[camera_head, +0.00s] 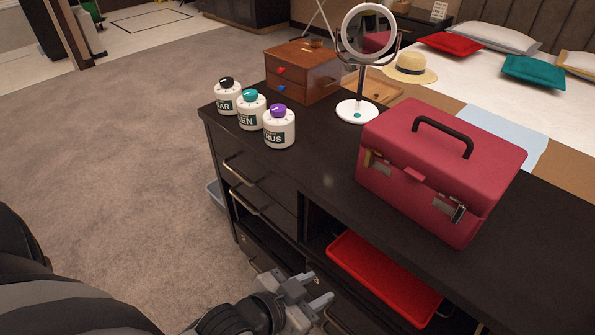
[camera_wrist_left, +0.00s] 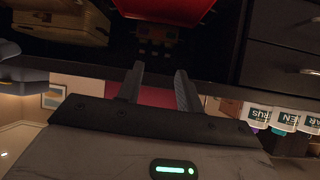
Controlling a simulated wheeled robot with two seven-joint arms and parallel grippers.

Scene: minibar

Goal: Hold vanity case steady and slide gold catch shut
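The crimson vanity case (camera_head: 425,145) stands upright on the dark cabinet top, with its lid down and black handle (camera_head: 443,137) on top. On its front, a gold-coloured catch (camera_head: 369,157) sits by the left latch plate (camera_head: 380,170). A metal latch (camera_head: 457,213) shows at the right; whether either is fastened is too small to tell. My left gripper (camera_head: 316,290) is low in front of the cabinet, apart from the case. Its fingers stand apart and empty in the left wrist view (camera_wrist_left: 160,88). A crimson patch shows behind them. My right gripper is not in view.
Several things stand on the cabinet (camera_head: 325,180): white jars (camera_head: 279,130), a wooden drawer box (camera_head: 303,72) and a round mirror (camera_head: 357,110). A red tray (camera_head: 375,275) lies in the open shelf below the case. Carpet is clear at the left.

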